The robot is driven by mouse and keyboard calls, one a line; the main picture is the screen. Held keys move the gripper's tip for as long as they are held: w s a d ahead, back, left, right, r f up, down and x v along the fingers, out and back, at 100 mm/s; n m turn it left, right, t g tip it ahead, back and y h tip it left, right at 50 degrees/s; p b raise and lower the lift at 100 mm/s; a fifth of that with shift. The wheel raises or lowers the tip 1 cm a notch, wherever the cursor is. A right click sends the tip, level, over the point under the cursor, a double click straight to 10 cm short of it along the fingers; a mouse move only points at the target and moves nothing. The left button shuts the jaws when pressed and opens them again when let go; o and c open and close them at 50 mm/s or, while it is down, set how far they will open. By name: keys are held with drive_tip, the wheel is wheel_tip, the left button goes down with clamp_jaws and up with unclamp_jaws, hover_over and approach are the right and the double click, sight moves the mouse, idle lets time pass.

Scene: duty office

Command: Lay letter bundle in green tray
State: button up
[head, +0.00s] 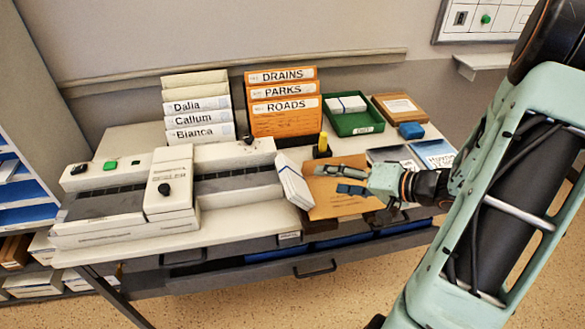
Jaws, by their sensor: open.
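The green tray (367,121) stands at the back of the desk, right of the orange folders. A white stack that looks like letters (347,103) lies inside it, with a dark line across it. Another white stack of envelopes (293,184) leans at a tilt by the right end of the grey machine; I cannot tell which stack is the named bundle. My gripper (338,179) is open and empty, above the brown envelope (335,203), with its fingers pointing left towards the leaning stack. It is apart from the tray.
The grey franking machine (235,187) fills the desk's left half. Orange folders (283,121) and white folders (197,133) stand behind it. A yellow-and-black upright object (322,147), a blue block (411,130), a brown box (397,106) and booklets (433,154) lie near the tray.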

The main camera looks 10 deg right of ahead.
sight(298, 178)
drive_tip(key=b+x, duration=0.3)
drive_tip(key=x, duration=0.7)
drive_tip(key=shift+f, duration=0.2)
drive_tip(key=shift+c, duration=0.5)
drive_tip(key=c, duration=0.9)
